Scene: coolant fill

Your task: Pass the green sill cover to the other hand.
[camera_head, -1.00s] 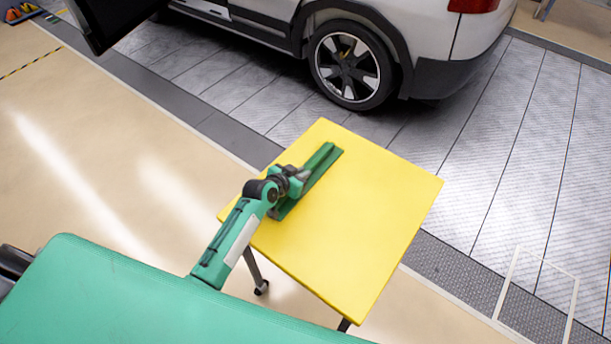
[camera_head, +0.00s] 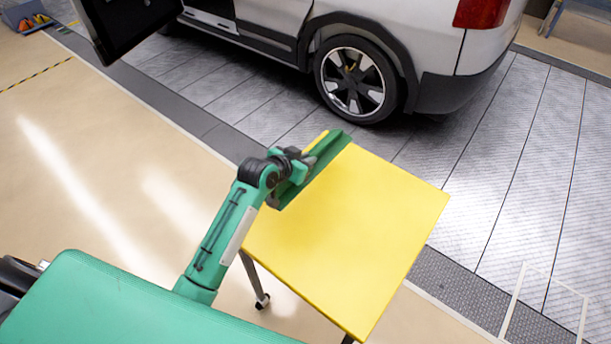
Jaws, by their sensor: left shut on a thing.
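The green sill cover (camera_head: 326,153) is a long narrow strip in the head view, over the upper left edge of the yellow table (camera_head: 345,225). My left gripper (camera_head: 300,162) is shut on it near its middle. The cover appears raised above the tabletop, slanting from lower left to upper right. My own wrist and gripper hide part of it. My right gripper is not in view.
The rest of the yellow tabletop is bare. A white car (camera_head: 400,50) with a dark wheel (camera_head: 355,80) stands behind the table on grey floor plates. Its open door (camera_head: 125,25) is at the upper left. A white floor frame (camera_head: 545,305) lies at the lower right.

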